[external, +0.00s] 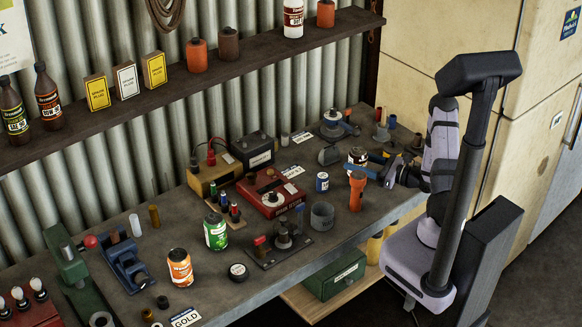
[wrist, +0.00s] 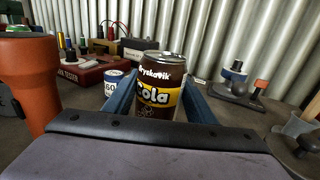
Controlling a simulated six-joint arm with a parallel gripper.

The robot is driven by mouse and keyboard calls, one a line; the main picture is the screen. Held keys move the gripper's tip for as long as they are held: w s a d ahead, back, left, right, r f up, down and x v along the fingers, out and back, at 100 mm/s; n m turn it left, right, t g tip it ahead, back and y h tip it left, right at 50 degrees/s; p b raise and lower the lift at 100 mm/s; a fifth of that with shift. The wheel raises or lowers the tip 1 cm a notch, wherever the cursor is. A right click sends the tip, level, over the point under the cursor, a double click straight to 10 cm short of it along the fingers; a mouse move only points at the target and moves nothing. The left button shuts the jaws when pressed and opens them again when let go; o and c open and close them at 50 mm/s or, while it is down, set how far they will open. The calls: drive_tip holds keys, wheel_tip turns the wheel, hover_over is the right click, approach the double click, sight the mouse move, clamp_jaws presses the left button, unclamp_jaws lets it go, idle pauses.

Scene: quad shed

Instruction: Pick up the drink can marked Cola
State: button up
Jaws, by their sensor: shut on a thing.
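The dark brown Cola can (wrist: 160,88), with white and yellow lettering, stands upright between the blue fingers of my gripper (wrist: 158,105) in the wrist view. The fingers are shut on its sides. In the external view the can (external: 357,156) is at the right part of the workbench, partly hidden by my gripper (external: 366,161). Its lower part is hidden, so I cannot tell whether it touches the bench.
An orange torch (external: 357,190) stands close beside my gripper, at the left in the wrist view (wrist: 30,85). A red tester (external: 270,192), green can (external: 215,231) and orange can (external: 180,268) are further left on the bench (external: 330,240).

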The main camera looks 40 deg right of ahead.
sight(358, 151)
drive_tip(key=shift+r+b, duration=0.4)
drive_tip(key=shift+r, duration=3.95)
drive_tip(key=shift+a, duration=0.1)
